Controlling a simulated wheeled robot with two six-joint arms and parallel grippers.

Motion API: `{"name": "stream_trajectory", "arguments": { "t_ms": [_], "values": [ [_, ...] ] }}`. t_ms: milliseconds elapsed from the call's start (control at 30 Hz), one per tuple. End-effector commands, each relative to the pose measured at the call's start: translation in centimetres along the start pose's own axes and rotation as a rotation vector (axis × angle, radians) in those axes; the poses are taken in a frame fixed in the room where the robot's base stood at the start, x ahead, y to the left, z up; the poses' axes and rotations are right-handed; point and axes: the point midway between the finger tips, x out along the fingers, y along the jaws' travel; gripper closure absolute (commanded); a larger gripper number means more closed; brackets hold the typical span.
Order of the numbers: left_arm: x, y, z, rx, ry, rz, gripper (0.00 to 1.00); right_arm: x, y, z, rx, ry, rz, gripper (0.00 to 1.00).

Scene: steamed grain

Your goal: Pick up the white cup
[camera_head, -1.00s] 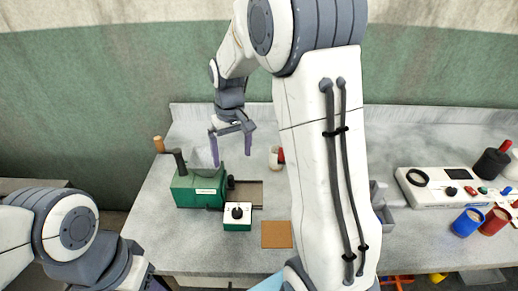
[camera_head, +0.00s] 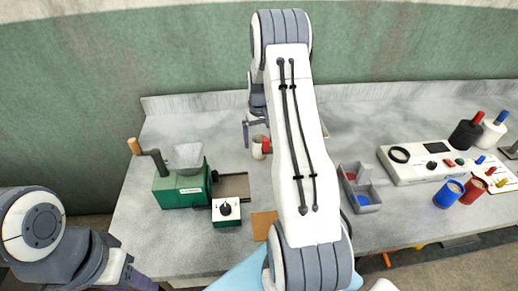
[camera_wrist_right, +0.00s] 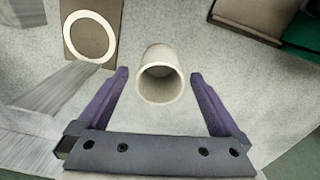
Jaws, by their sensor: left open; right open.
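A white cup (camera_head: 257,147) stands on the grey table, with a red patch showing at its right side; whether that belongs to it is unclear. In the right wrist view, the cup (camera_wrist_right: 160,60) shows its round, hollow mouth. My right gripper (camera_wrist_right: 160,76) is open, with its purple fingers on either side of the cup's mouth and a gap at each side. In the head view, my right arm hides part of this gripper. My left gripper (camera_head: 139,282) is open and empty at the lower left, away from the cup, partly cut off by the frame.
A green grinder (camera_head: 180,188) with a hopper stands left of the cup. A small green-and-white box (camera_head: 226,211) and a brown mat (camera_head: 263,224) lie nearer. A divided grey tray (camera_head: 360,187), a control panel (camera_head: 432,163) and several coloured cups stand at the right.

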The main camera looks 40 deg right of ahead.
Motion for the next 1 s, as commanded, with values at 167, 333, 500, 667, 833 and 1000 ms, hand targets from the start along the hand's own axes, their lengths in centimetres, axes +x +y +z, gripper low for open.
{"name": "stream_trajectory", "arguments": {
  "t_ms": [167, 333, 500, 667, 833, 1000],
  "values": [
    [-1.1, 0.1, -0.1, 0.000, 0.000, 0.000, 0.50, 2.4, -0.1, -0.1, 0.000, -0.002, 0.000, 0.00],
    [-1.1, 0.1, -0.1, 0.000, 0.000, 0.000, 0.50, 3.1, -0.1, -0.1, 0.000, 0.001, 0.000, 0.00],
    [-1.1, 0.1, -0.1, 0.000, 0.000, 0.000, 0.50, 3.1, -0.1, -0.1, 0.000, 0.001, 0.000, 0.08],
    [-1.1, 0.1, -0.1, 0.000, 0.000, 0.000, 0.50, 3.1, -0.1, -0.1, 0.000, 0.001, 0.000, 0.69],
    [-1.1, 0.1, -0.1, 0.000, 0.000, 0.000, 0.50, 3.1, -0.1, -0.1, 0.000, 0.001, 0.000, 0.86],
    [-0.9, 0.1, -0.1, 0.000, 0.000, 0.000, 0.50, 2.7, -0.1, -0.2, 0.000, 0.003, 0.000, 0.87]
  ]
}}
